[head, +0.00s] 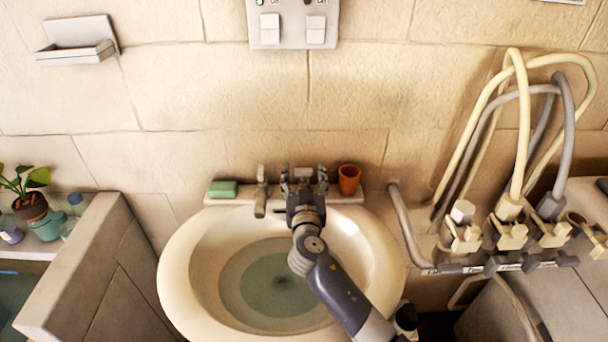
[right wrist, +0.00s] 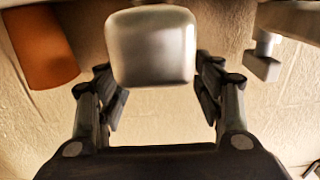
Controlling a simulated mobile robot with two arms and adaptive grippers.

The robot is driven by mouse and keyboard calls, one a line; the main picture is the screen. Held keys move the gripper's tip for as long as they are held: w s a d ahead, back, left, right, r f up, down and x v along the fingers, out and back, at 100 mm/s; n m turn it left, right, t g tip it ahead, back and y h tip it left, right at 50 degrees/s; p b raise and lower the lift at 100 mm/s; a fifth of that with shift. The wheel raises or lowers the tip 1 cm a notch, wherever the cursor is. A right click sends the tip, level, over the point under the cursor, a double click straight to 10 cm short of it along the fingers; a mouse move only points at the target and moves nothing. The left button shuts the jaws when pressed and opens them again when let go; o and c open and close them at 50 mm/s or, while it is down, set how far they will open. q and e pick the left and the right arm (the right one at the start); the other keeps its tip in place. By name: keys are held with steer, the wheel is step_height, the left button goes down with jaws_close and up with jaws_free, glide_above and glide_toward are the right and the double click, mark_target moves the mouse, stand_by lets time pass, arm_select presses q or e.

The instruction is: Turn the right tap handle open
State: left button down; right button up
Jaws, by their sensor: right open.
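The right tap handle (right wrist: 152,48) is a blocky, brushed-metal piece in the right wrist view, between the two fingers of my right gripper (right wrist: 155,95). The fingers stand open on either side, with a gap showing at least on the right. In the head view my right gripper (head: 304,178) is at the back rim of the cream basin (head: 178,265), and its fingers largely hide this tap. The left tap (head: 261,192) stands to the left of the gripper and also shows at the right edge of the wrist view (right wrist: 262,62). My left gripper is not in view.
An orange cup (head: 349,179) stands close to the right of my gripper. A green soap bar (head: 223,188) lies on the ledge at left. Pale and grey hoses (head: 520,130) with valves are at right. A low wall (head: 85,265) stands at left.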

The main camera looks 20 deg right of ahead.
steer(key=v, duration=1.1)
steer(key=shift+s, duration=0.2)
